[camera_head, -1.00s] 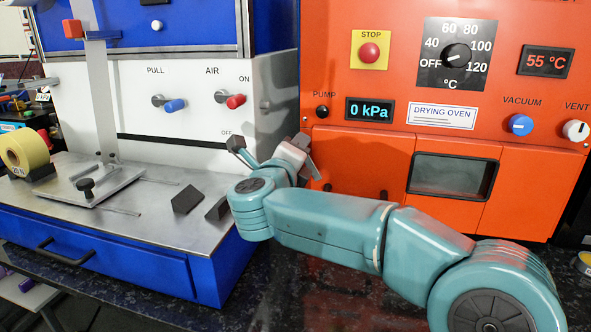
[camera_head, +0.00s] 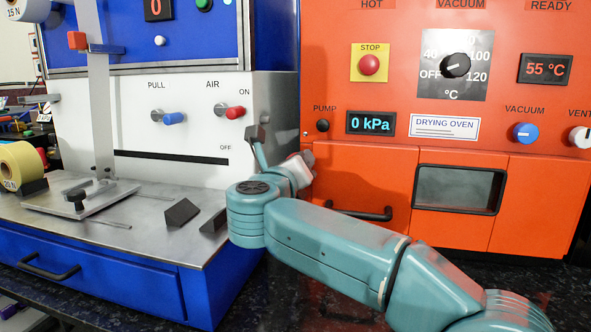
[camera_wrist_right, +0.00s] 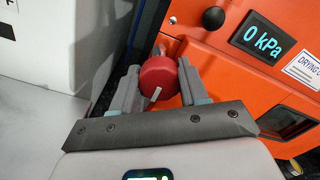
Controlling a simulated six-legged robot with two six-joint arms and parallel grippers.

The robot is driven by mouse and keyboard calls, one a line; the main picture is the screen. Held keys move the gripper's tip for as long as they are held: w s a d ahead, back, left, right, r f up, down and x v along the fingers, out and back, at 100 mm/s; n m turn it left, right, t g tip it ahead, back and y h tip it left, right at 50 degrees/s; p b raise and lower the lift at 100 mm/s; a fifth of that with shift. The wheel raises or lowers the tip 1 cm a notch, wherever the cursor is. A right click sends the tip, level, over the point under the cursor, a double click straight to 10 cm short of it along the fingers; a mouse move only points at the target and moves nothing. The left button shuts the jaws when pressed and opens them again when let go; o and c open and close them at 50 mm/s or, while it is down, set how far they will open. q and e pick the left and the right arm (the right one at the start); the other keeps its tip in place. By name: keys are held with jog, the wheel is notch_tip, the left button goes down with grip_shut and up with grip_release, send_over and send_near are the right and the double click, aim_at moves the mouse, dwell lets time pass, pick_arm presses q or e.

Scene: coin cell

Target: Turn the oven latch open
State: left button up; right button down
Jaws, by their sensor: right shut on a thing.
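The oven latch, a round red knob (camera_wrist_right: 158,76) with a white mark line on its face, sits at the left edge of the orange oven front in the right wrist view. My right gripper (camera_wrist_right: 161,88) has its two grey fingers on either side of the knob, shut on it. In the head view my right gripper (camera_head: 281,150) is at the left edge of the drying oven (camera_head: 350,165), and it hides the latch there. The oven door looks shut. My left gripper is in neither view.
A black bar handle (camera_head: 355,213) crosses the lower oven door, just right of my gripper. A blue and white machine (camera_head: 200,105) stands close on the left, with its metal worktop (camera_head: 140,232) beside my right wrist. A dark window (camera_head: 458,190) is in the oven front.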

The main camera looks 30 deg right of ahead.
jog(key=shift+f, duration=0.1)
jog(key=c, duration=0.6)
grip_release()
jog(key=p+v, duration=0.1)
jog(key=v, duration=1.5)
jog(key=shift+s+a, duration=0.1)
jog(key=shift+a, duration=0.05)
jog(key=shift+a, duration=0.1)
